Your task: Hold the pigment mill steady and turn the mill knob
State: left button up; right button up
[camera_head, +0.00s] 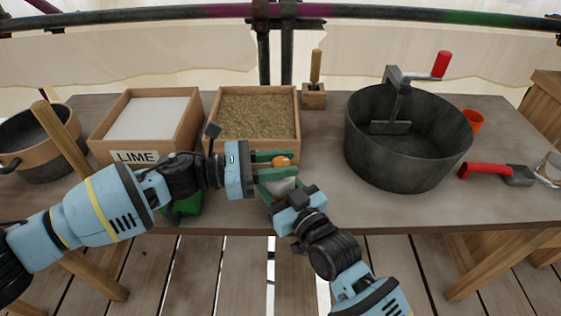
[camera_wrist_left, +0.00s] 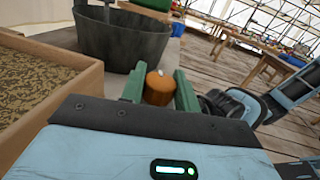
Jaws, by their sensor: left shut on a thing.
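The pigment mill (camera_head: 282,186) has a pale, rounded body and an orange knob (camera_head: 281,161) on top. It is near the table's front edge, partly hidden by my grippers. My left gripper (camera_head: 272,163) reaches in from the left and is shut on the knob. In the left wrist view the orange-brown knob (camera_wrist_left: 158,88), with a small pin on top, sits between the green fingers. My right gripper (camera_head: 279,189) comes from the front right, with green fingers around the body. It looks shut on the body, though the contact is partly hidden.
A LIME box (camera_head: 133,157) and a sand box (camera_head: 212,135) stand behind my left arm. A large dark tub (camera_head: 400,165) with a red-handled crank stands right of the mill.

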pick_arm(q)
jog(key=shift+w+r+g, duration=0.1)
jog(key=shift+g, duration=0.2)
jog(key=o, duration=1)
jog(key=shift+c, duration=0.2)
jog(key=s+a, duration=0.1)
jog(key=a, duration=1.1)
jog(key=shift+s, duration=0.35)
